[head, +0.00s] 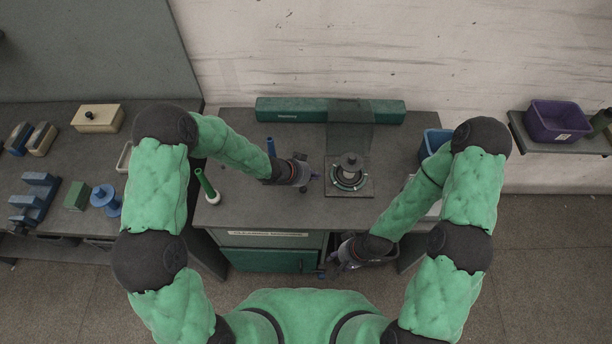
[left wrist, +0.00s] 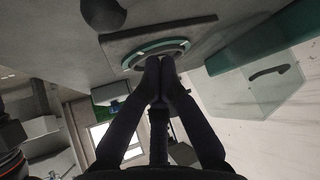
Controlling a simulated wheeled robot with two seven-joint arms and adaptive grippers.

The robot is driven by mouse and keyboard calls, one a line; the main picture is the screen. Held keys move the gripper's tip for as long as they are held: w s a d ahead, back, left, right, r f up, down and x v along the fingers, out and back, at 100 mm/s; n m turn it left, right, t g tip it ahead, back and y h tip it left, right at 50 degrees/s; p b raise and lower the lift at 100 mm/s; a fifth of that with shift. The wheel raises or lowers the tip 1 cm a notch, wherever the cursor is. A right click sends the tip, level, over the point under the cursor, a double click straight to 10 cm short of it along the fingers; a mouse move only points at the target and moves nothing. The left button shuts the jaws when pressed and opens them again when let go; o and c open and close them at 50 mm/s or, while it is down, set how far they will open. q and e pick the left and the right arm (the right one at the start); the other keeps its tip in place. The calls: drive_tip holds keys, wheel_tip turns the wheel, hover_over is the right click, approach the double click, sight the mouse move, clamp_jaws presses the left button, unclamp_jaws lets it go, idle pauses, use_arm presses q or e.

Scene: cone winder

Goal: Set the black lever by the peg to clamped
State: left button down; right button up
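A fixture plate (head: 364,187) on the bench carries a green-and-pale ring (head: 347,187) with a dark round-topped post (head: 350,160) at its middle, probably the peg. I cannot pick out the black lever for sure in either view. My left gripper (head: 314,176) is low over the bench, just left of the plate. In the left wrist view its fingertips (left wrist: 159,66) meet in front of the ring (left wrist: 155,52), with nothing clearly seen between them. My right gripper (head: 338,260) hangs by the bench's front edge; its fingers are too small to read.
A long green box (head: 290,110) lies along the back. A blue bin (head: 432,141) is at the right. A side table holds a blue spool (head: 106,200).

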use_arm(q)
drive_tip(key=shift+x, duration=0.9)
drive_tip(key=shift+s+a+f, duration=0.1)
drive_tip(key=shift+a+f, duration=0.1)
drive_tip(key=shift+a, duration=0.05)
drive_tip(key=shift+s+a+f+b, duration=0.1)
drive_tip(key=shift+s+a+b, duration=0.15)
drive_tip(key=shift+s+a, duration=0.35)
drive_tip(key=shift+s+a+f+b, duration=0.1)
drive_tip(key=shift+s+a+b, duration=0.2)
drive_tip(key=shift+a, duration=0.45)
